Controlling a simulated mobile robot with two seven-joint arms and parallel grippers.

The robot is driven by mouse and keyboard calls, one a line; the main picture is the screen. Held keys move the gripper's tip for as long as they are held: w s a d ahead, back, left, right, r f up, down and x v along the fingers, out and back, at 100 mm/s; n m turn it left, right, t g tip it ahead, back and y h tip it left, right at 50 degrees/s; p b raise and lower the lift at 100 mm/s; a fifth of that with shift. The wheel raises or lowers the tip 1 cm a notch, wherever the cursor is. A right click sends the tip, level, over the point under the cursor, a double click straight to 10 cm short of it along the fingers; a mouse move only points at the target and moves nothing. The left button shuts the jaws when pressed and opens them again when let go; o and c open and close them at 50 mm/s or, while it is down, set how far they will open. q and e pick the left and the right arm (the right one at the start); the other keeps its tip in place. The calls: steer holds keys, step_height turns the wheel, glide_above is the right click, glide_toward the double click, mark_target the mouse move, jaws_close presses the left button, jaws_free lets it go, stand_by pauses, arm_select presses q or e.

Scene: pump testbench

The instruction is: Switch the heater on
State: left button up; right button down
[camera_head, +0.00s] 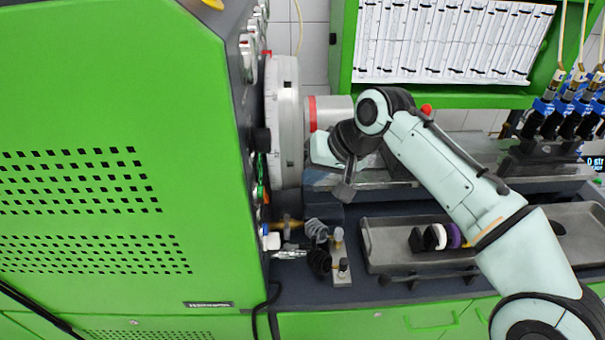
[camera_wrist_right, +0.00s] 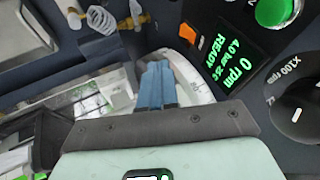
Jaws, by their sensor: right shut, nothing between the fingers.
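My right gripper (camera_wrist_right: 157,68) is shut and empty, its two blue fingers together in the wrist view. My left gripper is not in view.
A green button (camera_wrist_right: 278,11) and a black rpm knob (camera_wrist_right: 297,108) are on the same panel. The green machine cabinet (camera_head: 100,120) fills the left. A grey tray (camera_head: 385,262) with small parts lies on the bench. Fittings and a spring coil (camera_head: 316,231) stand below the gripper.

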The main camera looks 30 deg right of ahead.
mark_target(266, 195)
steer(key=w+a+f, duration=0.4)
steer(key=w+f, duration=0.2)
steer(key=f, duration=0.1)
steer(key=shift+a+b, duration=0.35)
steer(key=shift+b, duration=0.05)
steer(key=shift+w+f, duration=0.1)
steer(key=shift+w+a+f+t+y+b, duration=0.15)
steer(key=shift+f+t+y+b, duration=0.25)
steer(key=shift+f+y+b, duration=0.4)
steer(key=shift+r, duration=0.2)
steer(key=shift+r, duration=0.2)
